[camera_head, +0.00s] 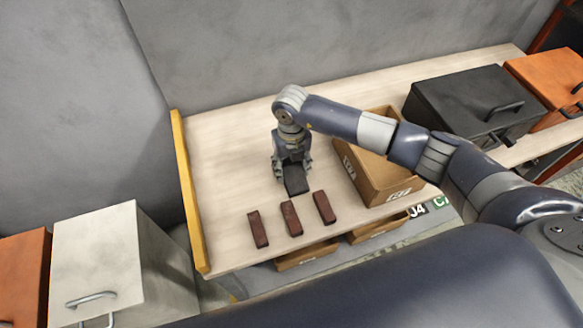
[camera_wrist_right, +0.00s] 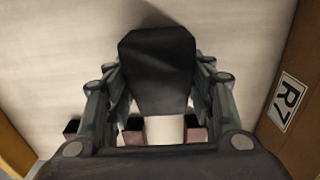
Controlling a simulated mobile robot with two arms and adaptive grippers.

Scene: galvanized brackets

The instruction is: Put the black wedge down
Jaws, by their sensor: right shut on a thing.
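The black wedge (camera_head: 295,180) is a dark flat-sided piece at the end of my right gripper (camera_head: 292,167), over the pale shelf top. In the right wrist view the black wedge (camera_wrist_right: 158,70) sits between the two fingers of my right gripper (camera_wrist_right: 158,110), which is shut on it. Its far end points away from the palm. I cannot tell whether its underside touches the shelf. My left gripper is not in view.
Three dark red blocks (camera_head: 291,218) stand in a row near the front edge. A cardboard box (camera_head: 378,170) marked R7 is right of the gripper. A black case (camera_head: 467,105) stands farther right. A yellow edge (camera_head: 187,190) bounds the left. Clear surface (camera_head: 225,150) lies left.

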